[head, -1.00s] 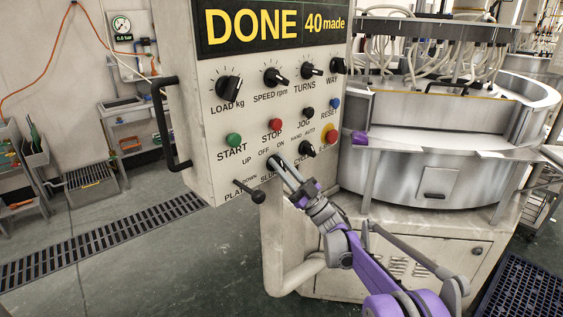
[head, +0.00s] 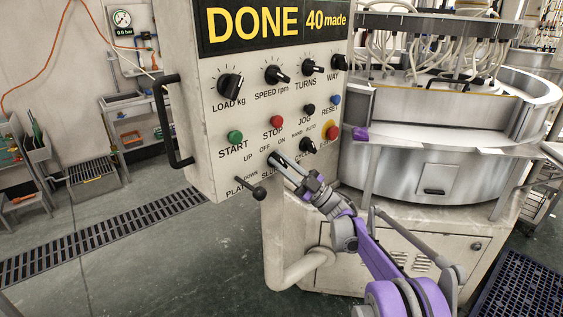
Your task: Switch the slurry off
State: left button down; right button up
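The control panel (head: 215,115) faces me, with a sign reading DONE, 40 made. The slurry switch is hidden behind my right gripper (head: 274,158); only part of its label and the OFF and ON marks (head: 272,147) show. My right gripper reaches up from the lower right, with its tip at the panel face just below these marks. I cannot tell whether it touches the switch or whether its fingers are open. My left gripper is not in view.
Nearby are the plate lever (head: 257,192), the red STOP button (head: 277,121), the green START button (head: 235,137) and the CYCLE knob (head: 307,146). A handle (head: 167,122) juts from the panel's left side. The round lapping machine (head: 430,175) stands at right.

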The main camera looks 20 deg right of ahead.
jog(key=o, duration=0.4)
jog(key=shift+w+a+f, duration=0.1)
jog(key=shift+w, duration=0.15)
jog(key=b+v, duration=0.1)
jog(key=v, duration=1)
